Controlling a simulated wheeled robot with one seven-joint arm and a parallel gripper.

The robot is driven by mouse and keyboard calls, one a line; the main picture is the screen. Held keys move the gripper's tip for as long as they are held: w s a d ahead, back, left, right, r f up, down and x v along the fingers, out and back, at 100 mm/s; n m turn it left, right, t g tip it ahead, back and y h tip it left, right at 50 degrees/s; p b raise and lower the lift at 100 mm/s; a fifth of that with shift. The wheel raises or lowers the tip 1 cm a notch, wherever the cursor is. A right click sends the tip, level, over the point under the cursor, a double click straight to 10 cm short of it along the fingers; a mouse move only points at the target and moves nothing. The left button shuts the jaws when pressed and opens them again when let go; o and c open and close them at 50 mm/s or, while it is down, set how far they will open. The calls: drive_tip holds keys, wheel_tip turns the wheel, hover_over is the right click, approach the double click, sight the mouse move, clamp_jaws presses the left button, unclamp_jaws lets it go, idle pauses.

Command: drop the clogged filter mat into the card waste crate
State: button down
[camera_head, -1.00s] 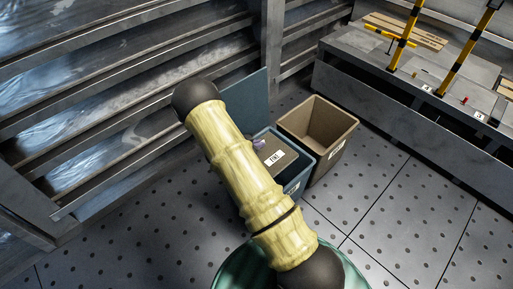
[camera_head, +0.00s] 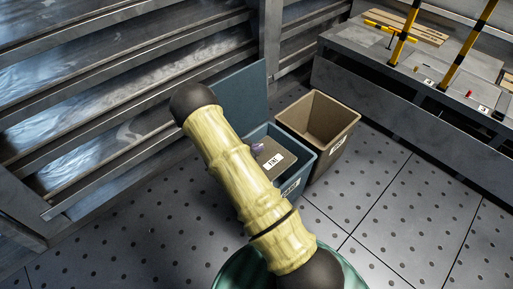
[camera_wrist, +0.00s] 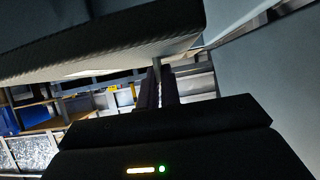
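The filter mat is a flat grey-brown panel (camera_head: 262,168) with a white label, in the head view. It sits at the mouth of the blue crate (camera_head: 302,161); how deep it is inside is hidden. My gripper shows only as a purplish fingertip (camera_head: 256,148) at the mat's upper edge, the rest hidden behind my arm. In the wrist view my two dark fingers (camera_wrist: 160,82) are close together. They seem shut on the mat, whose dark underside (camera_wrist: 90,45) fills the upper left. Crate labels are unreadable, so I cannot tell which is the card crate.
An empty brown crate (camera_head: 345,122) stands right beside the blue one. A blue-grey panel (camera_head: 240,92) rises behind the blue crate. Metal shelving (camera_head: 110,110) lies left. A grey bench (camera_head: 420,125) with yellow-black posts stands right. The dotted floor (camera_head: 400,220) in front is clear.

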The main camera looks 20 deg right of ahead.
drive_tip(key=shift+f, duration=0.1)
drive_tip(key=c, duration=1.5)
unclamp_jaws()
drive_tip(key=shift+c, duration=0.2)
drive_tip(key=p+v, duration=0.6)
drive_tip(key=v, duration=1.1)
drive_tip(key=shift+a, duration=0.25)
